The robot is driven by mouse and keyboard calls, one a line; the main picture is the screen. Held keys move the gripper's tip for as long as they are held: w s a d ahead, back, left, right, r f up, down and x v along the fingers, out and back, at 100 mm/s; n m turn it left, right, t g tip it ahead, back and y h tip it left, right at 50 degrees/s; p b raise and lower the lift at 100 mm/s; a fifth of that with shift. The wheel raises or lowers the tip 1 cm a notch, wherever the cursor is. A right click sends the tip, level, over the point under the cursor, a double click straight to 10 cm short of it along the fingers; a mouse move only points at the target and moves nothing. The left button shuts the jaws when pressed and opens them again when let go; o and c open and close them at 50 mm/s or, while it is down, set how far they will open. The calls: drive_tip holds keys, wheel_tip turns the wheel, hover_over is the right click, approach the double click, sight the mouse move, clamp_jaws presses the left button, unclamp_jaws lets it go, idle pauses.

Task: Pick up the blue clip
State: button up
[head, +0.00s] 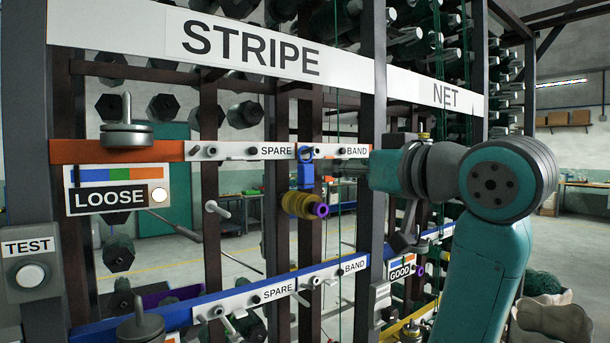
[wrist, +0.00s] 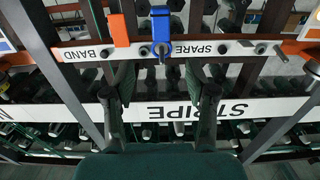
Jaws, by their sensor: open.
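The blue clip (head: 305,172) hangs from a peg on the upper white strip, between the words SPARE and BAND. In the wrist view the blue clip (wrist: 161,28) shows upside down on the same strip. My gripper (head: 340,168) comes in from the right in the head view, close to the clip. In the wrist view my gripper (wrist: 160,78) is open and empty. Its two fingers stand apart, with the clip beyond the gap between them. I cannot tell the exact distance from fingertips to clip.
An orange clip (wrist: 120,30) hangs beside the blue one, on the BAND side. A yellow spool with a purple core (head: 301,205) is just below the blue clip in the head view. Dark uprights (head: 371,130) and the STRIPE board (head: 270,48) frame the space.

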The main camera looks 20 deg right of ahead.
sight(309, 165)
drive_tip(key=shift+x, duration=4.15)
drive_tip(key=shift+f, duration=0.1)
clamp_jaws()
drive_tip(key=v, duration=3.2)
drive_tip(key=shift+r, duration=0.55)
drive_tip(key=shift+r, duration=0.4)
